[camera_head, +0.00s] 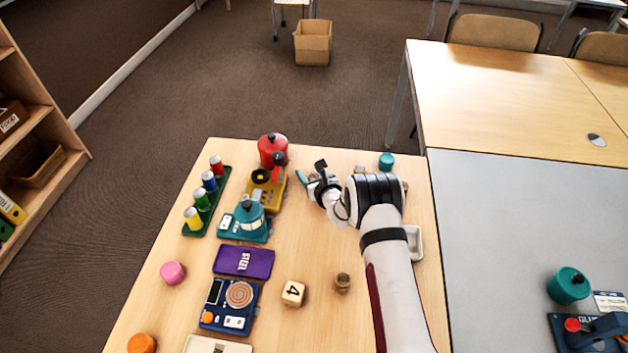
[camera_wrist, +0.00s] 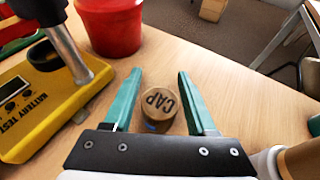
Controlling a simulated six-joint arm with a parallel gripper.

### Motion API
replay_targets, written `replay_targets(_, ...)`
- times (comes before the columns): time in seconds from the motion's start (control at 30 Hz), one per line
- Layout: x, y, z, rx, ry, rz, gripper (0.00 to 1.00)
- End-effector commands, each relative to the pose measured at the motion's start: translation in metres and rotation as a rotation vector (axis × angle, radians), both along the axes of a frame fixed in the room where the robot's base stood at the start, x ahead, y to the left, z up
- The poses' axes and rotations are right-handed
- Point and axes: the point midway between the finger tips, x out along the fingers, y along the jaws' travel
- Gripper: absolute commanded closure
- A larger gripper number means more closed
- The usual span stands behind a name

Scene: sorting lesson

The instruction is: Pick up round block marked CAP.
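The round brown wooden block marked CAP (camera_wrist: 159,104) stands upright on the light wood table in the wrist view. My gripper (camera_wrist: 160,72) is open, with one teal finger to the left of the block and one to the right. Gaps show between the block and both fingers, so it is not held. The block's near lower part is partly hidden by the gripper's dark body. In the head view my gripper (camera_head: 304,178) is over the back of the table, and I cannot make out the CAP block there.
A yellow battery tester (camera_wrist: 45,100) is close on the left, with a red container (camera_wrist: 110,25) behind it. A teal device (camera_head: 246,221), purple case (camera_head: 244,261), number die (camera_head: 293,292) and small brown block (camera_head: 342,283) are also on the table.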

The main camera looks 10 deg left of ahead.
Motion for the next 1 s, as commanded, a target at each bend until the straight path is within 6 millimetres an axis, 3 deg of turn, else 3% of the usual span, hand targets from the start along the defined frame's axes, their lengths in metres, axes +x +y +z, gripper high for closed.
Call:
replay_targets(0.03, 0.0, 0.0, 0.0, 0.0, 0.0, 0.0, 0.54)
replay_targets(0.3, 0.0, 0.0, 0.0, 0.0, 0.0, 0.0, 1.0)
replay_targets(0.67, 0.0, 0.0, 0.006, 0.0, -0.002, 0.0, 1.0)
replay_targets(0.9, 0.0, -0.003, 0.045, 0.0, -0.003, -0.001, 1.0)
replay_targets(1.0, -0.005, -0.027, 0.057, 0.001, -0.001, -0.004, 1.0)
